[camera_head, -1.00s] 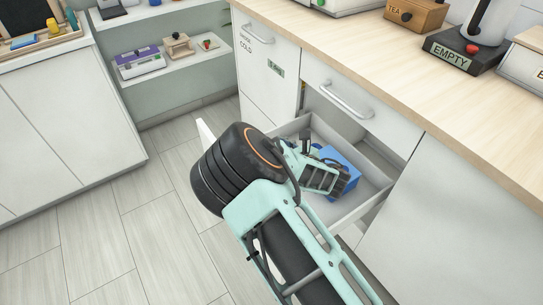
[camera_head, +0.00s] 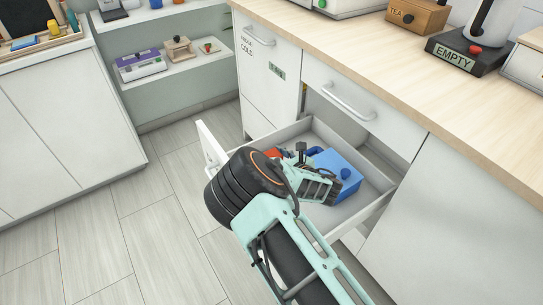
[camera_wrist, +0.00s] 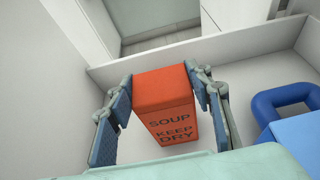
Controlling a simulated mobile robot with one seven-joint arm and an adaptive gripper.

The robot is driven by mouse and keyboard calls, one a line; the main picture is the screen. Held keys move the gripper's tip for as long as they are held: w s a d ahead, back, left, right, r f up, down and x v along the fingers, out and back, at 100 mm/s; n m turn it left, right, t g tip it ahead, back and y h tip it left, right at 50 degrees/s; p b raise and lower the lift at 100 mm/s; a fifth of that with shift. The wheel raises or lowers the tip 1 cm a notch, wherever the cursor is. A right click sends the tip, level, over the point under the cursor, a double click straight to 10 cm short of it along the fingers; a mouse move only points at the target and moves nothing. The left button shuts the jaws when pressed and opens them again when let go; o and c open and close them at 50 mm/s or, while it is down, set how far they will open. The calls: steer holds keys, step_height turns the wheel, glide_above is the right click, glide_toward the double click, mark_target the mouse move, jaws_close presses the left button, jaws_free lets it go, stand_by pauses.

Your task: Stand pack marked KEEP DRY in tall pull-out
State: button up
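The orange pack (camera_wrist: 176,122), lettered SOUP and KEEP DRY, is between the two fingers of my gripper (camera_wrist: 160,72) in the wrist view. Both fingertips appear to touch its sides near its top. The pack looks upright, text facing my wrist; whether its base rests on the floor cannot be told. In the head view only a small orange part (camera_head: 272,153) shows behind my gripper. The pull-out (camera_head: 371,199) is open below the counter, with a white front panel (camera_head: 209,146) and low walls. My gripper is inside it.
A blue box with a loop handle (camera_head: 340,168) stands in the pull-out, right of the pack; its handle shows in the wrist view (camera_wrist: 285,98). The wooden counter (camera_head: 420,100) overhangs the back. A closed cabinet marked COLD (camera_head: 262,80) stands left. The floor (camera_head: 130,220) is clear.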

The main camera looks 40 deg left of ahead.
steer(key=o, duration=0.4)
steer(key=shift+r, duration=0.2)
steer(key=p+v, duration=0.2)
steer(key=v, duration=1)
steer(key=shift+p, duration=0.35)
